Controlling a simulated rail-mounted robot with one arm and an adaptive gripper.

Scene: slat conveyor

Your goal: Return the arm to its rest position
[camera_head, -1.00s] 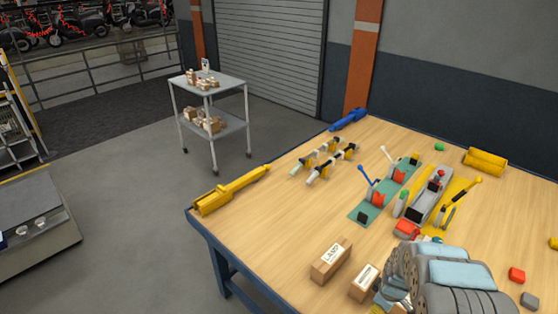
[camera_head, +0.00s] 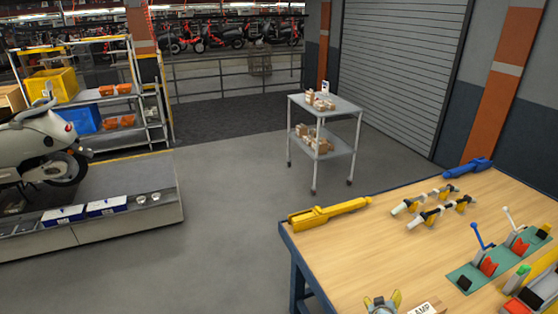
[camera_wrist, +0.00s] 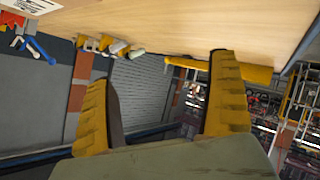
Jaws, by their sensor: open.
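My gripper (camera_wrist: 161,70) shows in the wrist view as two yellow, ridged fingers set wide apart, with nothing between them. In the head view the yellow fingertips of my gripper (camera_head: 382,299) show at the bottom edge, near the front of the wooden workbench (camera_head: 350,255). The rest of my arm is out of the head view. In the wrist view the bench top (camera_wrist: 200,25) lies across the top of the picture, beyond the fingers. I cannot tell the exact height of the gripper relative to the bench.
A yellow tool (camera_head: 330,212) lies at the bench corner. Clamps (camera_head: 435,207), a green fixture plate (camera_head: 470,277), a blue tool (camera_head: 468,170) and a labelled box (camera_head: 424,308) are also on the bench. A grey cart (camera_head: 325,108) stands behind on open floor.

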